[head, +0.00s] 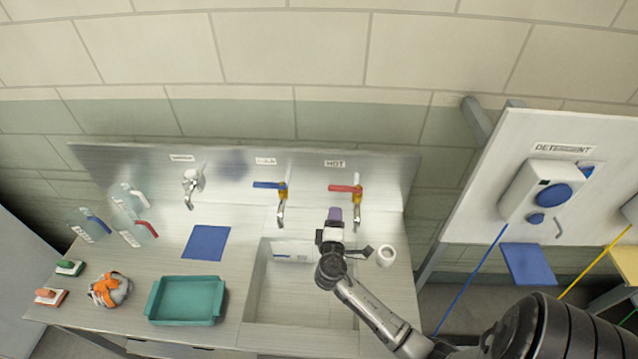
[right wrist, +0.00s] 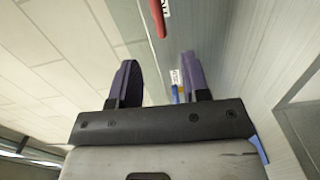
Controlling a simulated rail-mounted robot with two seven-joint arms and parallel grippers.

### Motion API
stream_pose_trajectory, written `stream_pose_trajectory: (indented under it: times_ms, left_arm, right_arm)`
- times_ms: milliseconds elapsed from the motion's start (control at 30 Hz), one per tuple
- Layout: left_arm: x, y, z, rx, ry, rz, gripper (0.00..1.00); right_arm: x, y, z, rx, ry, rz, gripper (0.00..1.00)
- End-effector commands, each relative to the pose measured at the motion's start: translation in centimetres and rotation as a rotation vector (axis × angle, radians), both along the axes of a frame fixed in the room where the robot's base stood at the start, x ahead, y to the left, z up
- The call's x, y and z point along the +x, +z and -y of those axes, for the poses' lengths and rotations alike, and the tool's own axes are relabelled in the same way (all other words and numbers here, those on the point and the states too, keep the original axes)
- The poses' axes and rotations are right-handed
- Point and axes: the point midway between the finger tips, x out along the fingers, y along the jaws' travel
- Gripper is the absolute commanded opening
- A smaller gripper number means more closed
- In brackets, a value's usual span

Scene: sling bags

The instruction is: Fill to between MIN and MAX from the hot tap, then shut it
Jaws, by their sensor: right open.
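The hot tap (head: 357,205) stands at the right of the back panel under a HOT label (head: 335,164). Its red lever (head: 345,188) points left; no stream shows below its spout. The sink basin (head: 285,300) sits below, with a pale plate with blue marks (head: 292,258) on its far wall; I cannot read MIN or MAX, and no water is evident. My right gripper (head: 335,215) is open and empty, in front of and slightly left of the hot tap. In the right wrist view the red lever (right wrist: 158,18) lies beyond the open fingers (right wrist: 162,78), apart from them. My left gripper is not in view.
A blue-lever tap (head: 281,205) and a plain tap (head: 191,186) stand further left. A white round hollow item (head: 386,256) is right of the basin. A teal tray (head: 186,300), blue mat (head: 206,243), bottles (head: 132,195) and an orange-and-grey bundle (head: 110,289) occupy the left counter.

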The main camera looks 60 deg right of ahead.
Motion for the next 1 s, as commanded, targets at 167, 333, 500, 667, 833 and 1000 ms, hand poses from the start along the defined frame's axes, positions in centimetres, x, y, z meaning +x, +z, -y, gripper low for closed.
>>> stream_pose_trajectory:
  times_ms: [167,333,500,667,833,1000]
  left_arm:
    - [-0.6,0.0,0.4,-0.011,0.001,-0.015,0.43]
    - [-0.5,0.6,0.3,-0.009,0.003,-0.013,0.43]
    - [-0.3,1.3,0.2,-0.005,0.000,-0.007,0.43]
    - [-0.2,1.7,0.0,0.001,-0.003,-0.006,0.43]
    - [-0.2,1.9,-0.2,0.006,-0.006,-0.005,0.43]
    - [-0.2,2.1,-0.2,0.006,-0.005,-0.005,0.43]
  right_arm:
    - [0.9,0.2,0.2,-0.022,0.043,-0.019,0.43]
    - [2.1,0.4,2.3,-0.025,0.040,-0.024,0.43]
    - [3.8,0.4,5.1,-0.023,0.039,-0.023,0.43]
    - [5.3,0.3,7.5,-0.022,0.039,-0.023,0.43]
    - [6.5,0.2,9.6,-0.021,0.039,-0.023,0.43]
    - [7.3,0.2,10.9,-0.022,0.039,-0.022,0.43]
